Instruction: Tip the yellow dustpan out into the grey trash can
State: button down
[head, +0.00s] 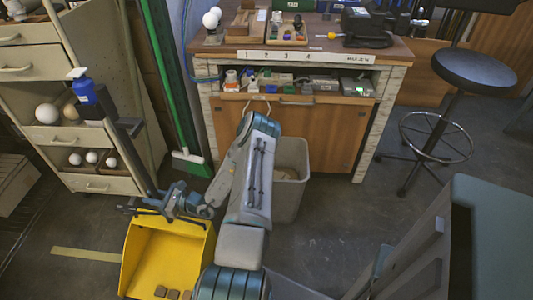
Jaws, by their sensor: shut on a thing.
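The yellow dustpan (165,253) is at the lower left, its tray facing up toward the camera. The grey trash can (292,205) stands right of the dustpan, in front of the workbench. My arm hides its left part.
A workbench (330,55) with parts and tools stands behind the can. A stool (475,72) is at right.

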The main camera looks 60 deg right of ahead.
jog(key=shift+a+r, duration=0.1)
jog(key=shift+r, duration=0.1)
jog(key=a+r+n+g+y, duration=0.1)
jog(key=a+r+n+y, duration=0.15)
jog(key=a+r, duration=1.75)
notch_tip(320, 180, up, 14)
jog(key=p, duration=2.2)
jog(key=shift+s+d+r+y, duration=0.15)
jog(key=shift+s+r+y, duration=0.1)
jog(key=shift+y, duration=0.1)
